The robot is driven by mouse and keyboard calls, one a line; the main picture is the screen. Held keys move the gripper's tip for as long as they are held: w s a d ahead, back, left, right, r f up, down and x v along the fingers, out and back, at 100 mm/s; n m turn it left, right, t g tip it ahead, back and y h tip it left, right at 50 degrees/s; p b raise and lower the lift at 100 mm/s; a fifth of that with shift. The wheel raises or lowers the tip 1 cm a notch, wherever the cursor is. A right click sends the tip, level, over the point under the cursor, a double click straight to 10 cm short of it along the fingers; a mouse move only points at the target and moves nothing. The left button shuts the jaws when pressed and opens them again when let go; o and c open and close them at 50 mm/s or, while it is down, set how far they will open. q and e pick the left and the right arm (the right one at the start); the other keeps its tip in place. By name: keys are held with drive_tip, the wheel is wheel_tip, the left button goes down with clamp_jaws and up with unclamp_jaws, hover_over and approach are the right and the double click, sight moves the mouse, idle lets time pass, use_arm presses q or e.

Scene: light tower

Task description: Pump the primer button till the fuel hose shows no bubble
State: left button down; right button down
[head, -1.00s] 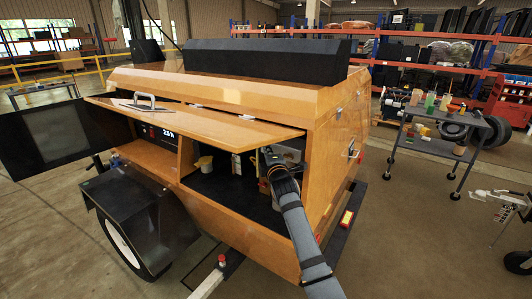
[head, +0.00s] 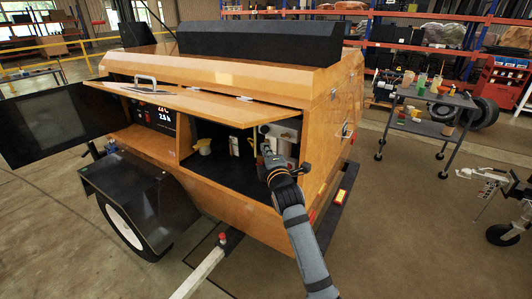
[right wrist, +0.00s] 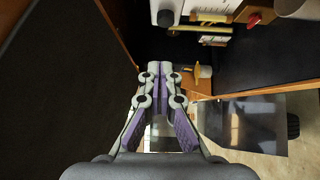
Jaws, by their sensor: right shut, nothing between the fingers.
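The orange light tower housing (head: 230,80) has its long side door (head: 190,100) raised, with an open compartment (head: 205,172) below. My right gripper (head: 266,150) is at the right end of this opening, in front of a light grey unit (head: 289,135). In the right wrist view its fingers (right wrist: 160,72) are shut and empty. A dark round knob (right wrist: 165,18) is beyond the fingertips, apart from them; I cannot tell if it is the primer button. A yellow bar (right wrist: 197,28) is beside it. I cannot make out the fuel hose or any bubble. My left gripper is out of view.
A lit display (head: 153,118) is left in the housing. A pale yellow cup-like thing (head: 204,146) stands in the compartment. The raised door's edge is above my right arm. A grey cart (head: 430,125) with small items stands at the right, with bare floor between.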

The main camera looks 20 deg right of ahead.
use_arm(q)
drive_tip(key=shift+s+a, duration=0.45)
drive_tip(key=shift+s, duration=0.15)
use_arm(e)
drive_tip(key=shift+s, duration=0.3)
